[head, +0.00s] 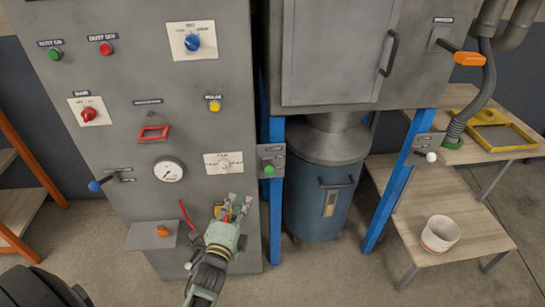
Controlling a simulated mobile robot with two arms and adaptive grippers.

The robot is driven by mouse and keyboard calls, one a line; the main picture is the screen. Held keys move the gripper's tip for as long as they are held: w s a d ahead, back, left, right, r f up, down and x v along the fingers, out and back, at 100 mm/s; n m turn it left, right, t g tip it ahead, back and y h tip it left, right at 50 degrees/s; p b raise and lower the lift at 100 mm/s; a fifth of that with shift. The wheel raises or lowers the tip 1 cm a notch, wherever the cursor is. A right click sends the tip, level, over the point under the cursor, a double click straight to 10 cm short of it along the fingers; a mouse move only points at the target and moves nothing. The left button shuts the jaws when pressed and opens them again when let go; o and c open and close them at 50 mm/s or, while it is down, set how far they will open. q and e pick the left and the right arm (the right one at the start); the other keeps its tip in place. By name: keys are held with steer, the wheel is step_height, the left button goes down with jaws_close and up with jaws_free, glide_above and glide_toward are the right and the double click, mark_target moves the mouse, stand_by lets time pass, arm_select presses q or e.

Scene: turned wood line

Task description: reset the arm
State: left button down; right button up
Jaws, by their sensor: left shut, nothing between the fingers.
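My left gripper (234,203) is at the lower right of the grey control panel (130,213), with its fingers pointing up toward the panel face. It is shut and no object shows in it. It partly covers small red, yellow and green parts on or near the panel, which I cannot make out. A thin red lever (187,215) shows just left of the gripper. My right gripper is not in view.
A small box with a green button (268,169) sits on the blue post right of the gripper. A blue drum (323,205) stands under the grey cabinet (338,50). A white tub (440,234) rests on the low wooden table (425,195) at right.

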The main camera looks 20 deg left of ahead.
arm_select(q)
steer(key=s+d+f+n+g+h, duration=0.1)
steer(key=s+d+f+n+g, duration=0.3)
steer(key=f, duration=0.7)
steer(key=s+d+f+n+g+h, duration=0.1)
steer(key=s+d+f+g, duration=0.15)
steer(key=s+f, duration=0.6)
steer(key=s+d+f+n+g+h, duration=0.15)
steer(key=s+d+f, duration=0.25)
steer(key=f, duration=0.9)
steer(key=s+f+n+g, duration=0.2)
steer(key=s+f+g, duration=0.1)
steer(key=s, duration=0.6)
steer(key=s+f+n+g, duration=0.2)
steer(key=s+f, duration=0.3)
steer(key=s, duration=0.5)
steer(key=s+f+n+g, duration=0.2)
steer(key=s+f+g, duration=0.1)
steer(key=s, duration=0.6)
steer(key=shift+s+f+n+g, duration=0.15)
steer(key=shift+f+n+g, duration=0.2)
steer(key=shift+f, duration=0.5)
